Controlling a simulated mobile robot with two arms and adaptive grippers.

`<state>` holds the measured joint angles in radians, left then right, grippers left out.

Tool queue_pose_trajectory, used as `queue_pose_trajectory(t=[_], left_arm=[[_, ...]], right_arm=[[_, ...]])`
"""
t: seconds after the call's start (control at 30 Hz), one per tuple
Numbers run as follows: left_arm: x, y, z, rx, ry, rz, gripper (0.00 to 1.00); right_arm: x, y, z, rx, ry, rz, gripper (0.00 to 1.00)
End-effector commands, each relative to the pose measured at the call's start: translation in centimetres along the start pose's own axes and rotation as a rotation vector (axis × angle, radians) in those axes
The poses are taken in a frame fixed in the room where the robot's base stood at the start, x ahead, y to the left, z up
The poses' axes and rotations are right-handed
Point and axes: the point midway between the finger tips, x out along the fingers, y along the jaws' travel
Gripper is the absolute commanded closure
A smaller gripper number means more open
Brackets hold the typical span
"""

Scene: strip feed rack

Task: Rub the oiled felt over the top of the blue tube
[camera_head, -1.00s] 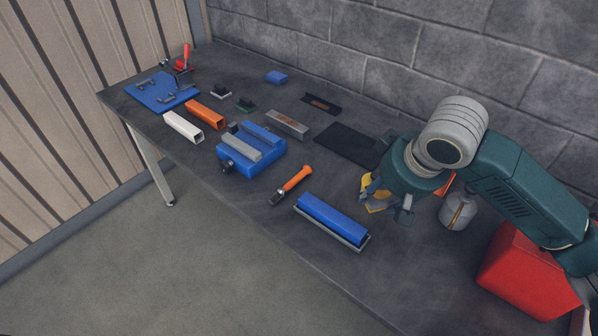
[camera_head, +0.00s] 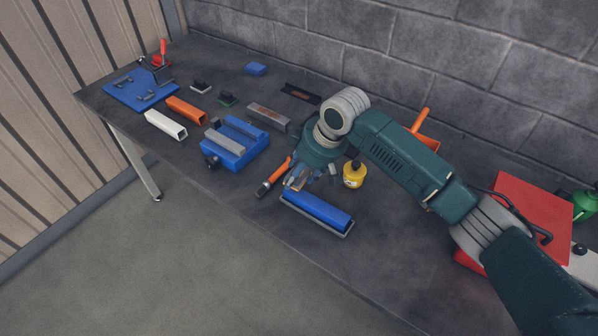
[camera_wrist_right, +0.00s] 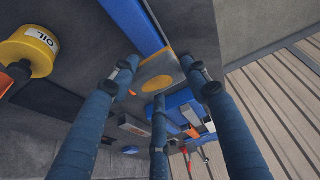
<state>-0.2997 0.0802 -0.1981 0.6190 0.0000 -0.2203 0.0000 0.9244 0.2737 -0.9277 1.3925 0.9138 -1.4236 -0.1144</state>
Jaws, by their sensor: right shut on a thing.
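The blue tube (camera_head: 318,207) lies lengthwise in a narrow grey tray (camera_head: 348,233) near the front edge of the bench. My right gripper (camera_head: 298,180) is just above the tube's left end. The felt is mostly hidden by the gripper in the head view. My left gripper is not in view.
A yellow oil can (camera_head: 354,175) stands right of the gripper. An orange-handled tool (camera_head: 274,176) lies just left of the tube. A blue vise-like fixture (camera_head: 234,148) stands further left. A red box (camera_head: 530,205) is at the right.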

Motion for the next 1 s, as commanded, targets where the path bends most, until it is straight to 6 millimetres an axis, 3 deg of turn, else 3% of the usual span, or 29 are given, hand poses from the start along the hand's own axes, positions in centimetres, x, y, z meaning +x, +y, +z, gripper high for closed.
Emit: queue_pose_trajectory(t=[0.13, 0.6, 1.0], left_arm=[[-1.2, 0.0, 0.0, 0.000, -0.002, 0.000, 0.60], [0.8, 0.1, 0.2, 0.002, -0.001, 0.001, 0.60], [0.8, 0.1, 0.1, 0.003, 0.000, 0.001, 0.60]], right_arm=[[-0.4, -0.1, -0.1, -0.009, -0.004, -0.002, 0.70], [4.3, -0.1, 1.8, -0.010, -0.004, -0.002, 0.70], [4.4, 0.0, 1.8, -0.010, -0.003, -0.002, 0.70]])
